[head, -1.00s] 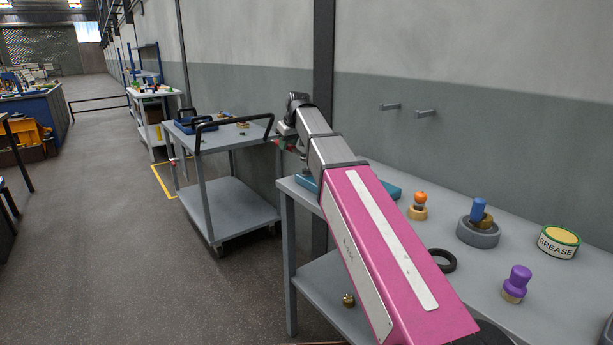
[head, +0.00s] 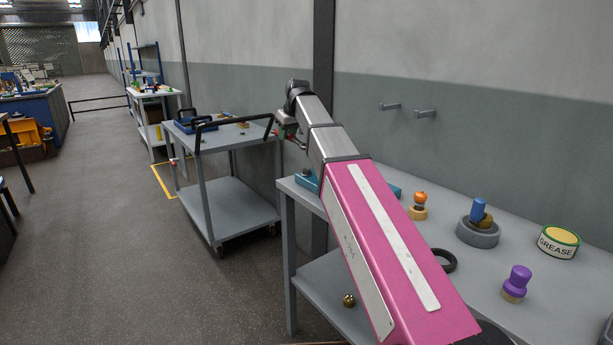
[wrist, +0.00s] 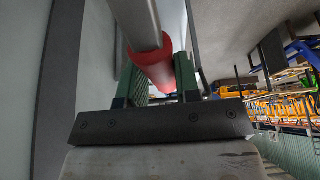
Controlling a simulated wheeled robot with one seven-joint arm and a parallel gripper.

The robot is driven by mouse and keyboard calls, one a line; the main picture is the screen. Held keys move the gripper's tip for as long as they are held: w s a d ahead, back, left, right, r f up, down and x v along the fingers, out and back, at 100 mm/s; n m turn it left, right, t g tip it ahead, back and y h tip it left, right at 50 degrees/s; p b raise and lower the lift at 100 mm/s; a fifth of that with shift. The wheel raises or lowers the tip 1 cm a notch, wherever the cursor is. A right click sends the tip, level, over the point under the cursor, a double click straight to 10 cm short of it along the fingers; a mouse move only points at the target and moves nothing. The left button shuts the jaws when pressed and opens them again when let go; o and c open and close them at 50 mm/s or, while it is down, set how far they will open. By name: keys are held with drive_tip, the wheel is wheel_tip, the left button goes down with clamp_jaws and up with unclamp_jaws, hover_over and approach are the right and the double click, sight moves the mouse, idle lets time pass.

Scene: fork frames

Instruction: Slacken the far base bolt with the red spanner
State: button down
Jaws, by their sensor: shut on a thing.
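My gripper (wrist: 157,82) shows in the wrist view with its two green-padded fingers closed on the red handle of the spanner (wrist: 152,66). A grey shaft runs from the red part toward the top of that view. The spanner's head is not clear in either view. In the head view my gripper is small at the far end of my pink and grey arm, raised above the near bench's far end. A teal base (head: 307,181) sits on the bench below it, partly covered by my arm. I cannot make out the far base bolt.
The grey bench (head: 394,236) holds an orange-topped piece (head: 420,198), a grey ring with a blue peg (head: 478,232), a black ring (head: 449,262), a purple knob (head: 517,280) and a grease tin (head: 559,243). A grey trolley (head: 236,194) stands beyond. The wall is close behind.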

drive_tip(key=shift+w+a+r, duration=0.5)
drive_tip(key=shift+w, duration=0.2)
drive_tip(key=shift+w+a+r, duration=0.45)
drive_tip(key=shift+w+r, duration=0.05)
drive_tip(key=shift+w, duration=0.15)
drive_tip(key=shift+w+a+r, duration=0.5)
drive_tip(key=shift+w, duration=0.2)
